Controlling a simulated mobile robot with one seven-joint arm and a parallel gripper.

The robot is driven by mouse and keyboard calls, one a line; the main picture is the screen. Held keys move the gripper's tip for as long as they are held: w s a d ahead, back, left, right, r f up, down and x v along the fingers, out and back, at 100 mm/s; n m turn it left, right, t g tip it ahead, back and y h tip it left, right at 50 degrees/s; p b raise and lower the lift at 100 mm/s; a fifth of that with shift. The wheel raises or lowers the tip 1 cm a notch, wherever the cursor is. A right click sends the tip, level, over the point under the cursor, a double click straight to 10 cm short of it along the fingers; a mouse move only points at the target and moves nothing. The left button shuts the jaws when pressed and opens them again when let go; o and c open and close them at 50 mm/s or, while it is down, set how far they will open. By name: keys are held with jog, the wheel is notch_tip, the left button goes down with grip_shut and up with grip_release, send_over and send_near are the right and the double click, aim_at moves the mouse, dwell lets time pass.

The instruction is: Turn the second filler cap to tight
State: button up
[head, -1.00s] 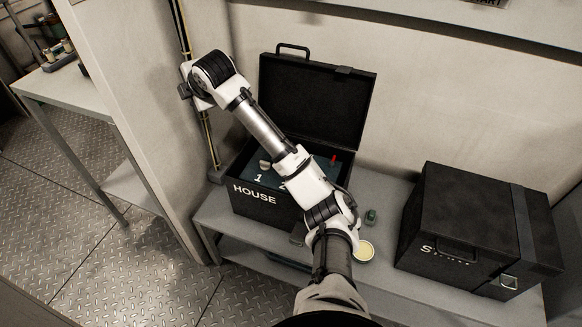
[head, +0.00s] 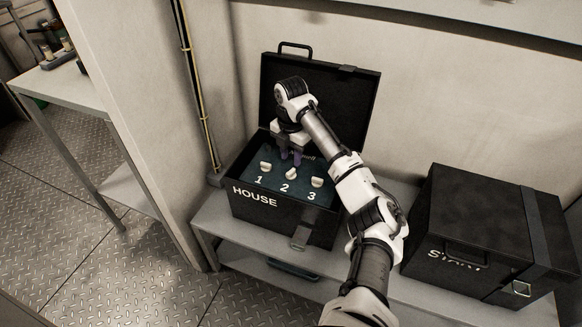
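The open black box marked HOUSE (head: 256,203) stands on the grey shelf with its lid raised at the back. Inside is a dark panel with three white caps numbered 1, 2 and 3. The second cap (head: 291,174) sits in the middle above the number 2, and its grip looks slanted. The first cap (head: 265,167) is to its left and the third cap (head: 317,182) to its right. My gripper (head: 291,161) points down over the panel, just behind and above the second cap.
A closed black box (head: 464,228) with a strap stands on the grey shelf (head: 205,226) at the right. My arm crosses the right side of the HOUSE box. The raised lid (head: 345,105) stands behind my gripper. A pale table is at far left.

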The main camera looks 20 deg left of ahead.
aim_at(291, 171)
notch_tip(291, 171, down, 5)
jog(key=shift+f, duration=0.2)
grip_shut()
